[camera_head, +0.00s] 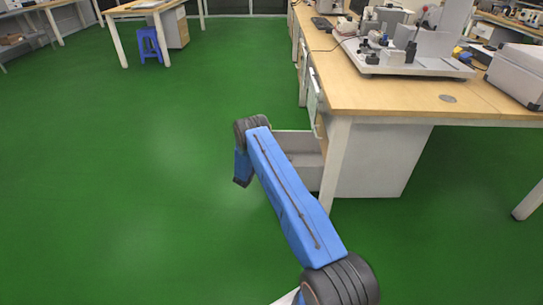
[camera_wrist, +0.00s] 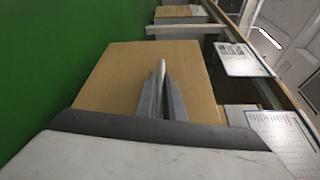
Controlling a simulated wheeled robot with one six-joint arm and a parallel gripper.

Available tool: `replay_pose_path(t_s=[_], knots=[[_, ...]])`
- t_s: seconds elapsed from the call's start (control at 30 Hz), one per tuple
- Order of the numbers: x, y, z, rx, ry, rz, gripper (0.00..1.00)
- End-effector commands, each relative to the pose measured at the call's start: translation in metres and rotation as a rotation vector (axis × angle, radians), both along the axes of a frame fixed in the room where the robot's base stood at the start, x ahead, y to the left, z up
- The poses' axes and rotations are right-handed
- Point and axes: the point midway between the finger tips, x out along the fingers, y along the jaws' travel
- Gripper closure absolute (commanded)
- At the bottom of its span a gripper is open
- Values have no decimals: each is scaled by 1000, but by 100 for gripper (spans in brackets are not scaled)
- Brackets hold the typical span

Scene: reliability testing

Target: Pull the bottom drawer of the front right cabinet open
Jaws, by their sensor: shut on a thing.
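The front right cabinet (camera_head: 378,160) is light grey and stands under the near end of the right-hand bench. Its bottom drawer (camera_head: 297,142) stands out to the left, open, with part of its inside showing. My arm covers the drawer's outer end. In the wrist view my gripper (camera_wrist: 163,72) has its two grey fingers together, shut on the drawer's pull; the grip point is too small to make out. A flat wood-brown surface lies behind the fingers. In the head view my gripper is hidden behind my arm's wrist.
The wooden bench top (camera_head: 395,95) overhangs the cabinet and carries white instruments (camera_head: 410,50). A white bench leg (camera_head: 334,165) stands close to the drawer. The green floor is clear to the left. A blue stool (camera_head: 149,45) is far back.

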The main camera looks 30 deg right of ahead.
Motion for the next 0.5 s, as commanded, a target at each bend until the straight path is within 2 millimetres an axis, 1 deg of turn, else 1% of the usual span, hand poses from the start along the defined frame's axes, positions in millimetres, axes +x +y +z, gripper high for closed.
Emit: replay_pose_path(t_s=[0.1, 0.2, 0.5], knots=[[7, 11, -1, 0, 1, 1, 100], [10, 17, -1, 0, 1, 1, 100], [12, 20, -1, 0, 2, -1, 100]])
